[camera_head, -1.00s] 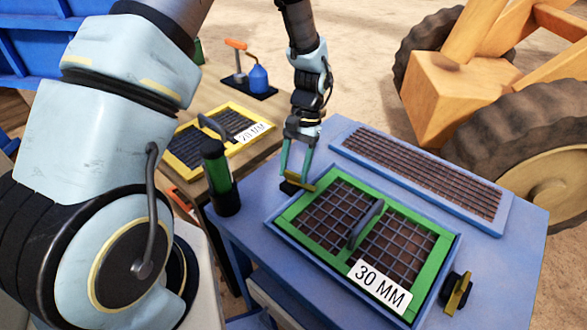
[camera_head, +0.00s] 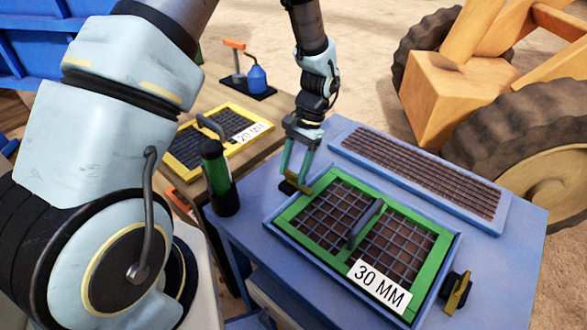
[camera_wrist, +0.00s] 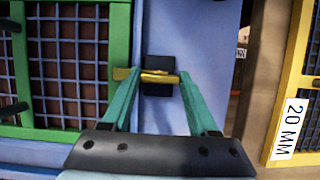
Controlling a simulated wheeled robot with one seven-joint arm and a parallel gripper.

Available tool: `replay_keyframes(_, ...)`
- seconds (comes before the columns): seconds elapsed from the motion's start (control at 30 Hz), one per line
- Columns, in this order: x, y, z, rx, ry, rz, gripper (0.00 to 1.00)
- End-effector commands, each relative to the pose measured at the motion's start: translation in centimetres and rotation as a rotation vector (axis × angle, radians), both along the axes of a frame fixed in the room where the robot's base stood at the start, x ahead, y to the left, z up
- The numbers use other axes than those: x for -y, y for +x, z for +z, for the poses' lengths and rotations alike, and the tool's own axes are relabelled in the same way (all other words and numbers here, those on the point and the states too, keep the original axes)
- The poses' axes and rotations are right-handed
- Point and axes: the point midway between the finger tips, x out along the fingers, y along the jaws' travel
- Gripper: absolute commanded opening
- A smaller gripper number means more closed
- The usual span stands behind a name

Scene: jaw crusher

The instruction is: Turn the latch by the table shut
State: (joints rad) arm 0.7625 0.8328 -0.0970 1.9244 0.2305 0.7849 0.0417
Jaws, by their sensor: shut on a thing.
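The latch by the table is a yellow bar (camera_wrist: 150,75) on a black block (camera_wrist: 159,90), at the left edge of the blue machine top; it also shows in the head view (camera_head: 289,188). My gripper (camera_wrist: 160,77) is shut on the latch bar, one green finger on each side. In the wrist view the bar lies nearly crosswise, and its left end reaches the edge of the green screen frame (camera_wrist: 118,45). In the head view my gripper (camera_head: 294,180) reaches down onto the latch, and the fingers partly hide it. The green 30 MM screen (camera_head: 290,214) lies in its blue frame.
A second yellow latch (camera_head: 459,293) stands at the screen's right side. A green and black cylinder (camera_head: 219,180) stands close left of my gripper. The yellow-framed 20 MM screen (camera_head: 237,150) lies on the wooden table. A blue-framed mesh panel (camera_head: 420,172) lies behind.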

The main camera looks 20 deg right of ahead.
Motion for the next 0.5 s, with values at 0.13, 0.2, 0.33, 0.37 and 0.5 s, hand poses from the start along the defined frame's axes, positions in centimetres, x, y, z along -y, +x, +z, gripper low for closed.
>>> replay_keyframes(0.13, 0.05, 0.07, 0.02, 0.001, -0.002, -0.001, 0.75)
replay_keyframes(0.2, 0.03, 0.05, 0.02, 0.001, -0.001, -0.001, 0.82)
replay_keyframes(0.33, 0.02, 0.02, 0.01, 0.0, -0.001, 0.0, 0.9)
replay_keyframes(0.37, 0.02, 0.02, 0.01, 0.0, -0.001, 0.0, 0.9)
replay_keyframes(0.5, 0.02, 0.01, 0.03, 0.0, 0.0, 0.0, 0.9)
